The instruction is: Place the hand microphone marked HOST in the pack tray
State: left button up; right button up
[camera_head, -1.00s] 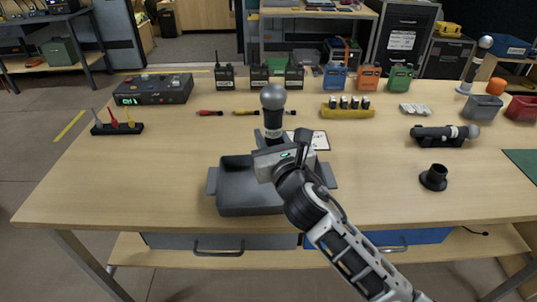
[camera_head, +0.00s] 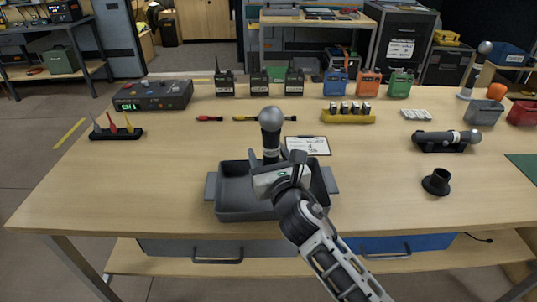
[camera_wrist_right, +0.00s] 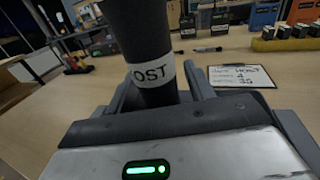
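The hand microphone marked HOST (camera_head: 270,120) is dark with a grey ball head and stands roughly upright in my right gripper (camera_head: 271,161). In the right wrist view its white HOST label (camera_wrist_right: 151,74) shows close up, with the gripper's fingers around the handle. The pack tray (camera_head: 238,206) is a dark grey open box with side handles at the table's front. The gripper and microphone are over the tray, and the microphone's lower end is hidden in the head view, so I cannot tell whether it touches the tray floor. My left gripper is not in view.
A clipboard (camera_head: 308,146) lies just behind the tray. Another microphone (camera_head: 447,138) lies in a cradle at right, near a black round holder (camera_head: 436,182). The table left of the tray is clear.

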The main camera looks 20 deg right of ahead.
jog(key=shift+r, duration=0.25)
jog(key=s, duration=1.2)
jog(key=shift+f, duration=0.15)
